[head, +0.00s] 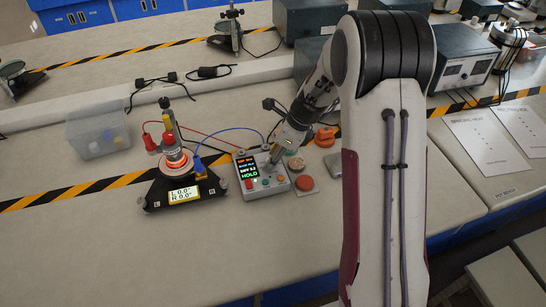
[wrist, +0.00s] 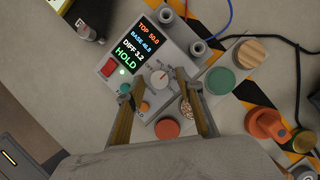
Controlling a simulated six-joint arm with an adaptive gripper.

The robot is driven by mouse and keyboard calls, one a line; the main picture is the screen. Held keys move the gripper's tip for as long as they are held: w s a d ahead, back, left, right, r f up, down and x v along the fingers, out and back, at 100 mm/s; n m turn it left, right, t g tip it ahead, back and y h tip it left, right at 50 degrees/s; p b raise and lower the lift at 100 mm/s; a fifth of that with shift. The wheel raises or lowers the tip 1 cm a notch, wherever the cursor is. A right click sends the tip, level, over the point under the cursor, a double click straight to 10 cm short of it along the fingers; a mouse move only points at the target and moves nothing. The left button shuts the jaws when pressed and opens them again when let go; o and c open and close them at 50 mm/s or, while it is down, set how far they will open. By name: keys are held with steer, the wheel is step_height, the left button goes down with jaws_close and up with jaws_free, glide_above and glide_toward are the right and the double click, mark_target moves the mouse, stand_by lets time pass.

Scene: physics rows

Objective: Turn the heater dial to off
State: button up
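The grey control box (head: 268,190) stands on the bench in the head view. In the wrist view, its display (wrist: 136,38) reads TOP 50.0, BASE about 46.8, DIFF 3.2 and HOLD. The heater dial (wrist: 160,78) is a small pale round knob on the box face below the display; its pointer setting is too small to read. My gripper (wrist: 153,83) is open over the box, one fingertip on each side of the dial. I cannot tell whether they touch it. In the head view my gripper (head: 274,161) hides the dial.
The box also carries a red switch (wrist: 107,68), a lit green lamp and an orange button (wrist: 144,106). A glowing heater stand (head: 180,168) with wires is to its left. Coloured discs (head: 304,184) and an orange object (head: 325,137) lie close on the right. Front bench is clear.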

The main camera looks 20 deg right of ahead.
steer(key=shift+f, duration=0.1)
steer(key=shift+c, duration=0.3)
jaws_close()
steer(key=shift+n, duration=0.3)
steer(key=shift+w+n+g+y, duration=0.15)
steer(key=shift+n+g, duration=0.35)
steer(key=shift+n, duration=0.85)
steer(key=shift+w+n+g+y, duration=0.1)
steer(key=shift+n+g+y, duration=0.3)
steer(key=shift+n, duration=0.95)
steer(key=shift+o, duration=0.3)
jaws_free()
